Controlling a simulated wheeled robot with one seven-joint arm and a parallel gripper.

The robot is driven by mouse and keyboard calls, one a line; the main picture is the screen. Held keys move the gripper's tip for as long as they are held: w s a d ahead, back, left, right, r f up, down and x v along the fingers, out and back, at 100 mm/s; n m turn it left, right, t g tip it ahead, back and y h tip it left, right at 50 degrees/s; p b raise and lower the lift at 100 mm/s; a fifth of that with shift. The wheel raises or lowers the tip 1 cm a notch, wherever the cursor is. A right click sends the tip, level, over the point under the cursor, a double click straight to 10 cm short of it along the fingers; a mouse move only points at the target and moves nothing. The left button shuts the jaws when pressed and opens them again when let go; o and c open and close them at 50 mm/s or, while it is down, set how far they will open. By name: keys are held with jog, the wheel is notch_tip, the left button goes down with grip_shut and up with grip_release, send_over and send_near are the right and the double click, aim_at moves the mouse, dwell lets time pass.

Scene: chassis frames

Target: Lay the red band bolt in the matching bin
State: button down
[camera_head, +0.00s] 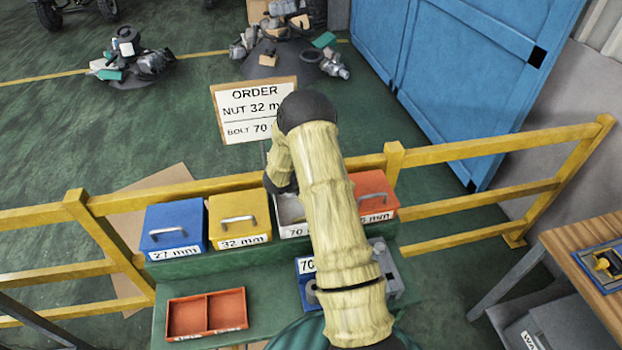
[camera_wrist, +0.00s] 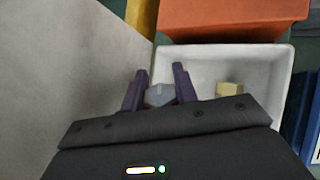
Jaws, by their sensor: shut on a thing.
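My gripper (camera_wrist: 160,92) is shut on a grey, hexagonal bolt head (camera_wrist: 159,96) between its two purple fingers. A small pale yellow block (camera_wrist: 230,89) lies in that bin. In the head view my arm hides the gripper and bolt. A pale bin labelled 70 (camera_head: 292,231) is partly hidden behind the arm, between a yellow 32 mm bin (camera_head: 240,220) and an orange-red bin (camera_head: 372,190).
A blue 27 mm bin (camera_head: 174,227) stands at the row's left. A red two-part tray (camera_head: 206,313) lies in front. An order sign (camera_head: 250,108) reads nut 32 and bolt 70. A yellow rail (camera_head: 470,150) runs behind. A large pale surface (camera_wrist: 60,75) fills the wrist view's left.

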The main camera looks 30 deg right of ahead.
jog(key=shift+f+b, duration=0.85)
jog(key=shift+f, duration=1.8)
jog(key=c, duration=1)
grip_release()
jog(key=shift+a+r, duration=0.15)
jog(key=shift+a+r+b, duration=0.2)
jog(key=shift+b, duration=0.15)
jog(key=b+v, duration=0.1)
jog(key=v, duration=0.4)
jog(key=b+v, duration=0.2)
jog(key=v, duration=0.4)
jog(key=b+v, duration=0.2)
jog(key=v, duration=0.3)
jog(key=shift+s+a, duration=0.2)
jog(key=shift+s, duration=0.15)
